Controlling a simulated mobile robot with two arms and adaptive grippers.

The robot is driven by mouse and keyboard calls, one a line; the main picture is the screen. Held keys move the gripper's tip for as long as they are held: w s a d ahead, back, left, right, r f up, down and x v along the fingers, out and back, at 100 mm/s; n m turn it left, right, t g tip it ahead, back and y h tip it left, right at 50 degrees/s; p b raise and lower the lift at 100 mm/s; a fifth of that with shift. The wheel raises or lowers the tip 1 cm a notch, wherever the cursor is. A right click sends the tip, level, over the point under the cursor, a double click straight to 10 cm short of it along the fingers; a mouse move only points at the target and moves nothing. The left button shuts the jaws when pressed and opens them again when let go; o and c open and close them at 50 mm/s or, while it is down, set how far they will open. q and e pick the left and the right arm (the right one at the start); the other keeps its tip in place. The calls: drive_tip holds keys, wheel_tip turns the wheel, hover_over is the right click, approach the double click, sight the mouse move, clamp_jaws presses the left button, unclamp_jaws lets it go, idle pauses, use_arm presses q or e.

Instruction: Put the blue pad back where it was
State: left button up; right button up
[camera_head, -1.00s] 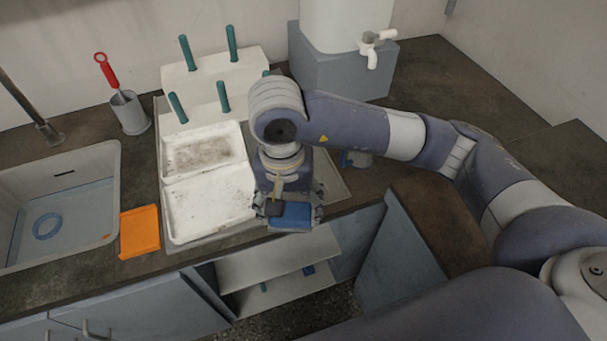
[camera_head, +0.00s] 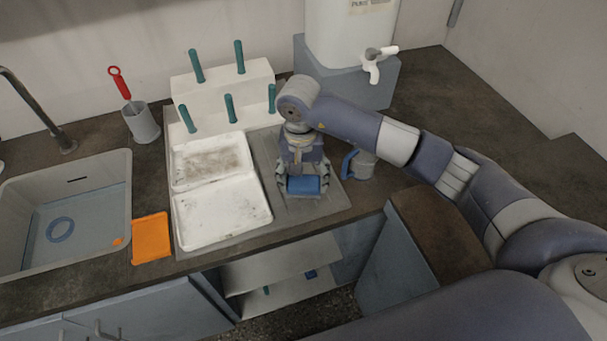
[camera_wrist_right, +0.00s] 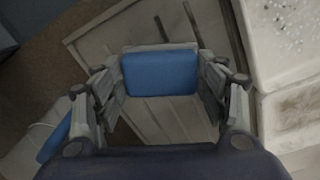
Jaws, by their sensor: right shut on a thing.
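The blue pad (camera_head: 304,186) is held between the fingers of my right gripper (camera_head: 303,184), over the grey ribbed drainboard just right of the white trays. In the right wrist view the blue pad (camera_wrist_right: 160,73) spans the gap between the fingertips of my right gripper (camera_wrist_right: 160,75), with the ribbed board behind it. I cannot tell whether the pad touches the board. My left gripper is not in view.
Two white trays (camera_head: 245,212) lie left of the pad. A white rack with green pegs (camera_head: 217,95) stands behind. A blue-handled mug (camera_head: 362,164) is close on the right. An orange pad (camera_head: 151,238) and a sink (camera_head: 120,215) are left. Bare drainboard (camera_head: 330,200) shows around the gripper.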

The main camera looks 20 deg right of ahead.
sight(302, 182)
drive_tip(key=shift+f, duration=0.2)
drive_tip(key=o, duration=1.1)
drive_tip(key=shift+r, duration=0.15)
drive_tip(key=shift+w+r, duration=0.1)
drive_tip(key=shift+r, duration=0.2)
wheel_tip(302, 182, up, 12)
drive_tip(key=b, duration=0.2)
drive_tip(key=shift+a+f, duration=0.2)
drive_tip(key=shift+f, duration=0.05)
